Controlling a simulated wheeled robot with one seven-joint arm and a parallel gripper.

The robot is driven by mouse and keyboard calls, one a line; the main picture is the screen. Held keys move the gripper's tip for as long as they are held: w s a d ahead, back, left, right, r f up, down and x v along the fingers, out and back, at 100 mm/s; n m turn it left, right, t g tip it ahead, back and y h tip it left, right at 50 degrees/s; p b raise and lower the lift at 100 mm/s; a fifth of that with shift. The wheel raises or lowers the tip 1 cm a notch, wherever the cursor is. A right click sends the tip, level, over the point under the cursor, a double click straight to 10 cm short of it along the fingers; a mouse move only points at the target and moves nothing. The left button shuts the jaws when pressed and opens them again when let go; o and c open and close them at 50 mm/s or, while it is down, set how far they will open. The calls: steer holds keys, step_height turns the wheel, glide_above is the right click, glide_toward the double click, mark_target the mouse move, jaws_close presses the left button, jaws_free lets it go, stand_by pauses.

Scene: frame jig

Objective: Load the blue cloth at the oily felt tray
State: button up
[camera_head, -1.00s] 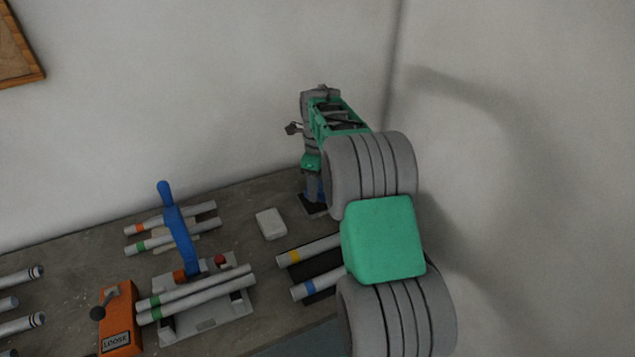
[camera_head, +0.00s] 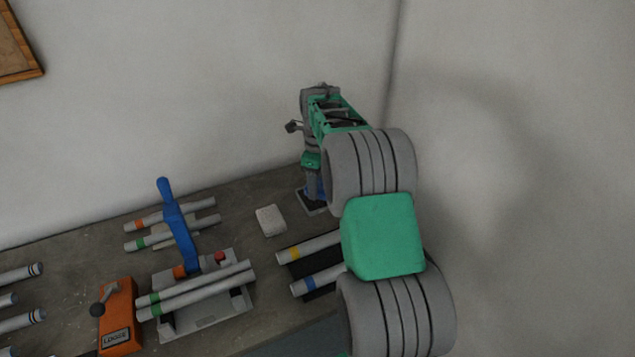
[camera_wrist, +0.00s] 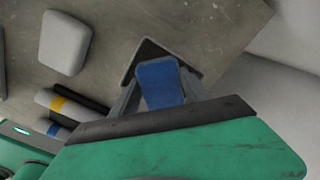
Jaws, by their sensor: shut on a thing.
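The blue cloth (camera_wrist: 160,84) is a small folded pad between the two grey fingers of my gripper (camera_wrist: 158,92). My gripper is shut on it. In the head view a little of the blue cloth (camera_head: 313,188) shows below my gripper (camera_head: 314,192), partly hidden by my arm. A small dark tray (camera_wrist: 148,47) with a pale rim lies just under and behind the cloth in the wrist view. Its edge also shows in the head view (camera_head: 303,203). I cannot tell whether the cloth touches the tray.
A white block (camera_head: 271,220) lies left of the tray. Tubes with yellow (camera_head: 308,246) and blue bands rest on a dark holder in front. A jig with a blue lever (camera_head: 178,230) and an orange LOOSE box (camera_head: 119,318) stand farther left. The wall is close behind.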

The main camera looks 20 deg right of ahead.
steer(key=shift+f, duration=0.4)
stand_by(1.0)
steer(key=shift+r+p, duration=2.35)
steer(key=shift+r, duration=1.25)
